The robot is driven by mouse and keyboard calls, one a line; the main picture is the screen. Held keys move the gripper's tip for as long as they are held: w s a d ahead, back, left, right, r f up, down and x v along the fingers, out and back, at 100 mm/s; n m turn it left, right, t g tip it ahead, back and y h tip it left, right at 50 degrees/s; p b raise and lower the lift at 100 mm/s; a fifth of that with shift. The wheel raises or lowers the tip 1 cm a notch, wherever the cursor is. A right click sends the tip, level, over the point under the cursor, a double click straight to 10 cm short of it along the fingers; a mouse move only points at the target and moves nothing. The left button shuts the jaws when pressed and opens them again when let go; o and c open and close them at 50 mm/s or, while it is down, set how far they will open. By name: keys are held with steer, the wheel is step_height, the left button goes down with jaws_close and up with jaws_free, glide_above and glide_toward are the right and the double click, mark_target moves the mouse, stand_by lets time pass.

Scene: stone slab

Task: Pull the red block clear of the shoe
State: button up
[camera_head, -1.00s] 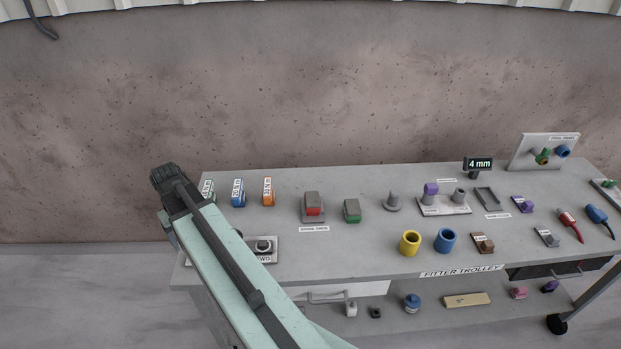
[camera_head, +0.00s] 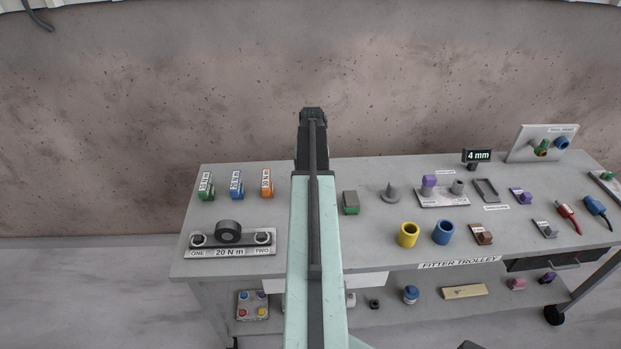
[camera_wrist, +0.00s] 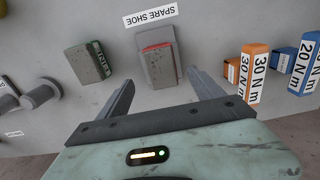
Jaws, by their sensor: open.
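In the wrist view, a thin strip of the red block (camera_wrist: 156,46) shows along the edge of the grey shoe (camera_wrist: 158,66), with the "SPARE SHOE" label (camera_wrist: 150,14) beside it. In the head view my arm hides the block and shoe. My gripper (camera_wrist: 160,77) is open and empty, its two fingers spread on either side of the shoe in the wrist picture. I cannot tell how high the fingers are above it. In the head view, my gripper end (camera_head: 311,112) stands up in front of the wall.
A grey-and-green block (camera_head: 351,203) stands right of my arm and shows in the wrist view (camera_wrist: 88,63). An orange block (camera_head: 266,183) and a blue block (camera_head: 237,184) stand left. Yellow (camera_head: 408,234) and blue (camera_head: 443,232) cups sit at the right front.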

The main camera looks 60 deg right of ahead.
step_height(320, 180, down, 7)
steer(key=b, duration=0.6)
steer(key=shift+f, duration=0.15)
jaws_close()
steer(key=shift+a, duration=0.1)
